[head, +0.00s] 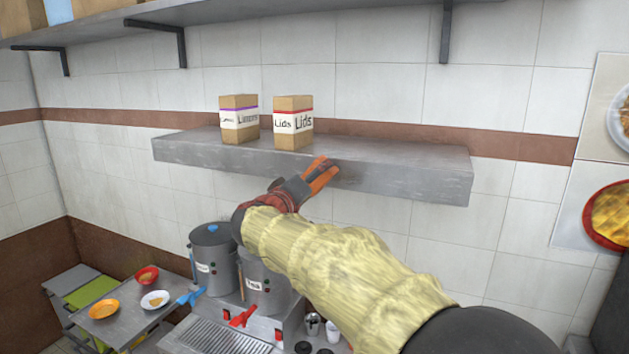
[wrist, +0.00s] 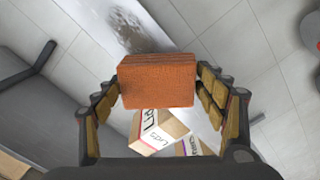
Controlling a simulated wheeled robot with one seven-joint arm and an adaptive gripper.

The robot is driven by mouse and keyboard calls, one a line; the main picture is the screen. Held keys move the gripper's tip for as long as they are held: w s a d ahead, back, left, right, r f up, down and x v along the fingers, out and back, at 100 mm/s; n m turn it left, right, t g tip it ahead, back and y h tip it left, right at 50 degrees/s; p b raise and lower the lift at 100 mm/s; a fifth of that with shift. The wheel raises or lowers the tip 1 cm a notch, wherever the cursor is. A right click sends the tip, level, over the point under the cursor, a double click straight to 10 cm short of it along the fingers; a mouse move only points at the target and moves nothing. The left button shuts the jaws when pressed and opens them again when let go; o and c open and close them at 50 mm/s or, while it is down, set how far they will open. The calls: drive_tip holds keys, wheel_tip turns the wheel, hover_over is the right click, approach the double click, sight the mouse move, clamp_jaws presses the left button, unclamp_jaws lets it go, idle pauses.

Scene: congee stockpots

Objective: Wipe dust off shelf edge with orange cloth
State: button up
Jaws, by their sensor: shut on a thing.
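The orange cloth (wrist: 157,82) looks like a thick folded block in the wrist view, held between the two fingers of my gripper (wrist: 160,98). In the head view my gripper (head: 322,172) is at the front edge of the grey metal shelf (head: 410,182), near its middle. The orange cloth shows there in part; whether it touches the edge I cannot tell. A dark grey smudge (wrist: 124,24) shows beyond the cloth in the wrist view. The shelf's front face looks mottled and greyish.
Two cardboard boxes, one labelled Lids (head: 293,122) and one with a purple stripe (head: 239,119), stand on the shelf just behind my gripper. Stockpots (head: 213,258) stand below. A higher shelf (head: 300,12) hangs above. The shelf's right part is clear.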

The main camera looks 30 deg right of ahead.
sight(325, 182)
drive_tip(key=shift+b+x, duration=0.55)
drive_tip(key=shift+x, duration=0.45)
drive_tip(key=shift+s, duration=0.1)
drive_tip(key=s+d+b, duration=0.1)
drive_tip(key=s+b, duration=0.1)
drive_tip(key=b, duration=0.1)
drive_tip(key=shift+s+d+f+b, duration=0.15)
drive_tip(key=shift+d+b, duration=0.15)
drive_tip(key=shift+d, duration=0.05)
drive_tip(key=shift+s+d+b, duration=0.2)
drive_tip(key=shift+s+b, duration=0.1)
drive_tip(key=shift+s, duration=0.05)
drive_tip(key=shift+s+d+b, duration=0.6)
drive_tip(key=shift+b, duration=0.3)
drive_tip(key=shift+s+d+b, duration=0.65)
drive_tip(key=shift+s+b, duration=0.15)
drive_tip(key=shift+b, duration=0.05)
drive_tip(key=shift+s+d+b, duration=1.05)
drive_tip(key=shift+s+b, duration=0.2)
drive_tip(key=shift+b, duration=0.1)
drive_tip(key=shift+b, duration=0.5)
